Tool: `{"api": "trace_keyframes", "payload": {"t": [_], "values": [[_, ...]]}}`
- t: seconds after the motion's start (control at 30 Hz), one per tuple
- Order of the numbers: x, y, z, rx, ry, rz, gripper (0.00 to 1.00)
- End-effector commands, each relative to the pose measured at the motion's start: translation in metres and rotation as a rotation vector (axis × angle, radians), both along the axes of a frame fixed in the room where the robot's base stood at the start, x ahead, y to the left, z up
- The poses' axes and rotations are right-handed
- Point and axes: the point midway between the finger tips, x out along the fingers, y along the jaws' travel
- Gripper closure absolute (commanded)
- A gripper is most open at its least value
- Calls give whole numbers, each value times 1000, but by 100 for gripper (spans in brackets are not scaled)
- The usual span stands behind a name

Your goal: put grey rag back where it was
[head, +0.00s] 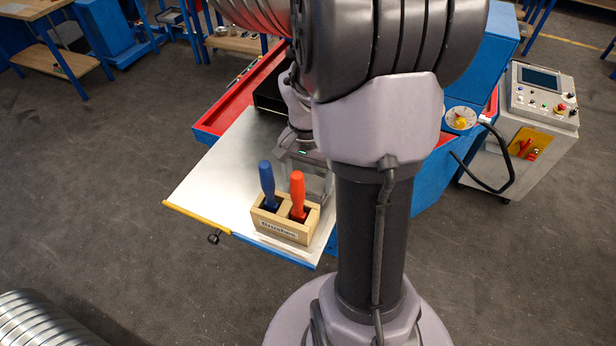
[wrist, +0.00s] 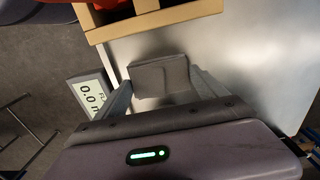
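The grey rag (wrist: 160,78) shows in the wrist view as a small folded, block-like piece. It spans the gap between the two fingers of my gripper (wrist: 161,82), with a finger against each side, so the gripper looks shut on it. In the head view my gripper (head: 306,172) is low over the metal worktop (head: 215,170), just behind the wooden brush box (head: 284,232). My arm covers part of this area, and I cannot make out the rag there. Whether the rag touches the worktop is unclear.
The brush box holds a blue-handled brush (head: 267,180) and a red-handled brush (head: 297,190). A small display (wrist: 90,98) shows beside the left finger. A red-edged tray (head: 235,112) lies behind the worktop; a control cabinet (head: 540,110) stands right. The worktop's left part is clear.

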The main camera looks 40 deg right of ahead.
Motion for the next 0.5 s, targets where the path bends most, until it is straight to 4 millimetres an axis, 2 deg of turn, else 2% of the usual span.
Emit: {"api": "trace_keyframes", "payload": {"t": [0.03, 0.1, 0.33, 0.43, 0.5], "values": [[0, 0, -1, 0, 0, 0, 11], [0, 0, 0, 0, 0, 0, 0], [0, 0, 3, 0, 0, 0, 0], [1, 0, 19, -2, -3, 0, 0], [1, 0, 40, -2, -4, -1, 0]]}}
